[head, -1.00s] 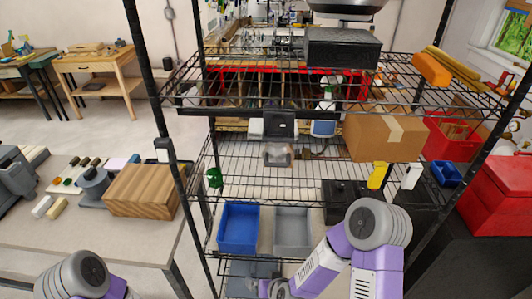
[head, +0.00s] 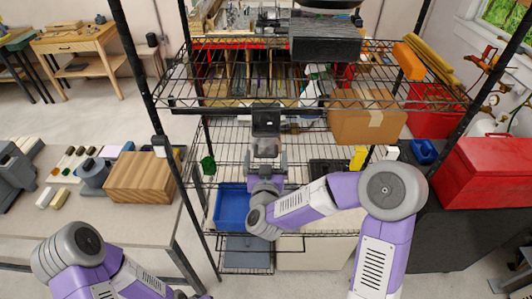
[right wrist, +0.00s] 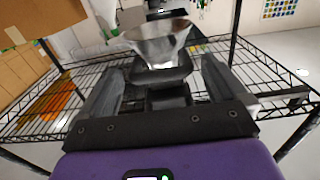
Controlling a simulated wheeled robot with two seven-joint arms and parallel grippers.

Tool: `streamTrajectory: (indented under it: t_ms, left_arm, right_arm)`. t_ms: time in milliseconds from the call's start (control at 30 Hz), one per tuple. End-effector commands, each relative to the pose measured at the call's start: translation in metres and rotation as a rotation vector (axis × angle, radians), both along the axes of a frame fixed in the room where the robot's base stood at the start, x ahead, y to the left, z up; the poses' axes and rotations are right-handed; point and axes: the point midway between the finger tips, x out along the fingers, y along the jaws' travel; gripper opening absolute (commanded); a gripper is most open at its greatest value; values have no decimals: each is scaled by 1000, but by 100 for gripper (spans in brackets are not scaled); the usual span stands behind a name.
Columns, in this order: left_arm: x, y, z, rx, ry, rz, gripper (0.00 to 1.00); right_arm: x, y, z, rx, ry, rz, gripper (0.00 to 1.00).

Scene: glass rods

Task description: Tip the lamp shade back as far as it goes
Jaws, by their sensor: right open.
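The lamp shade (head: 265,147) is a pale, see-through flared piece below a dark square part (head: 266,121) on the middle wire shelf (head: 232,150). In the right wrist view the shade (right wrist: 158,40) is a silvery cone with its wide rim up, just beyond the fingers. My right gripper (head: 266,160) is open in front of the shade, its fingers pointing away from me. In the right wrist view my right gripper (right wrist: 162,85) has one finger on each side, with the shade ahead between them. I cannot tell whether they touch. My left arm shows at lower left; its gripper is out of frame.
The upper wire shelf (head: 190,103) overhangs the shade. A cardboard box (head: 365,125) stands to the right, near a yellow object (head: 358,158). A green object (head: 208,164) is at the left post. A blue bin (head: 231,207) sits below, beside my right forearm.

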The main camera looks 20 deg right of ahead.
Motion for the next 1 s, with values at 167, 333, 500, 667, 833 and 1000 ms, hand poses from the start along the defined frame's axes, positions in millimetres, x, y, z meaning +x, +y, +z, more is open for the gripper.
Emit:
streamTrajectory:
  t_ms: [167, 333, 500, 667, 833, 1000]
  left_arm:
    - [0, 0, 4, 0, 0, 0, 43]
    - [0, 0, 3, 0, 0, 0, 43]
    - [0, 0, 3, 0, 0, 0, 43]
    - [0, 0, 3, 0, 0, 0, 43]
    - [0, 0, 3, 0, 0, 0, 43]
    - [0, 0, 2, 0, 0, 0, 43]
  right_arm:
    - [11, -4, 0, 0, 1, 0, 98]
    - [12, -4, 0, 0, 0, 1, 98]
    - [12, -4, -1, 0, 1, 1, 84]
    - [12, -4, -1, 0, 1, 1, 60]
    - [12, -4, -1, 0, 1, 1, 34]
    - [12, -4, -1, 0, 0, 1, 24]
